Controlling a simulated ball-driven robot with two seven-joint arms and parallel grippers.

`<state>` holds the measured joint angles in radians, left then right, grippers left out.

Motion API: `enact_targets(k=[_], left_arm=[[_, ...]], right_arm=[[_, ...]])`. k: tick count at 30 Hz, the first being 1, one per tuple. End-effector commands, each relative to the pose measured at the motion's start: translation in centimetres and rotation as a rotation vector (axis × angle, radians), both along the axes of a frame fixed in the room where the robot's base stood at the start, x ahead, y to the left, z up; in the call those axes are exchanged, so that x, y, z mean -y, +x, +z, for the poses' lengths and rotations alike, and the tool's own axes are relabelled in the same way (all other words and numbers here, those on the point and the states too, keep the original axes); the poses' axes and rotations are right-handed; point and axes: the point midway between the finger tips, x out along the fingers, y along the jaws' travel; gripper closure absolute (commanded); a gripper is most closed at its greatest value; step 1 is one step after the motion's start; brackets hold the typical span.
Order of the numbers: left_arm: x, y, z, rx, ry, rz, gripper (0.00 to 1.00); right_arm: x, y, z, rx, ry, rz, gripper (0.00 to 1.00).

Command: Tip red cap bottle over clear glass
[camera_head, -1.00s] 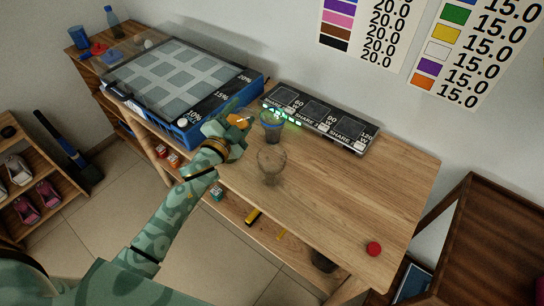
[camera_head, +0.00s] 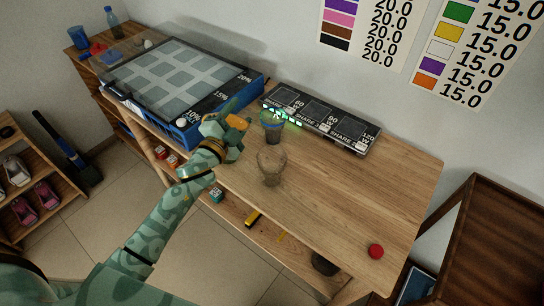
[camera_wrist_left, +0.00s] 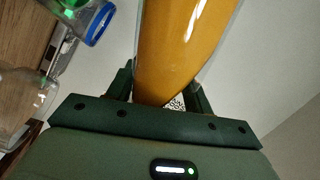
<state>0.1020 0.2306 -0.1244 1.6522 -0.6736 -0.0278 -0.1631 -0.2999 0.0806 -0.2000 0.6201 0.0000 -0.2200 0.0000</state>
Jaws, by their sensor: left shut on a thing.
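My left gripper (camera_head: 226,128) is shut on an amber-orange bottle (camera_head: 237,122), held above the bench's front edge left of the glasses. The left wrist view shows the bottle (camera_wrist_left: 180,45) large between the gripper's fingers (camera_wrist_left: 160,88); its ends are cut off or hidden, and no red cap shows on it. The clear glass (camera_head: 271,165) stands upright on the bench, right of and below the gripper in the head view. It also shows at the left wrist view's edge (camera_wrist_left: 20,100). My right gripper is not in view.
A blue-rimmed glass (camera_head: 272,126) stands behind the clear glass, before a dark labelled panel (camera_head: 320,117). A blue-sided tray (camera_head: 185,138) fills the bench's left. A red round cap-like piece (camera_head: 375,251) lies on the right front; the bench's right half is mostly bare.

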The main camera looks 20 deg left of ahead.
Motion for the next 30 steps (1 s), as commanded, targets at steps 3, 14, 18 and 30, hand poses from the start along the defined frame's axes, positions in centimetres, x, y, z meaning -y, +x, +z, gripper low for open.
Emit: enact_targets(k=[3, 14, 18, 30], left_arm=[[-0.04, 0.06, -0.01, 0.005, 0.017, -0.001, 0.90], [-0.14, 0.06, -0.08, 0.013, 0.064, -0.001, 0.90], [-0.17, 0.07, -0.08, 0.016, 0.083, -0.001, 0.90], [-0.28, 0.08, -0.15, 0.024, 0.136, 0.000, 0.90]], right_arm=[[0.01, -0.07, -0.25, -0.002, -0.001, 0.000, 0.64], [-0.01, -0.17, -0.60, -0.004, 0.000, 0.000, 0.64], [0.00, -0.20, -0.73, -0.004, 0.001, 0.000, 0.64], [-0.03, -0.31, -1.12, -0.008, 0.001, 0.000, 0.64]])
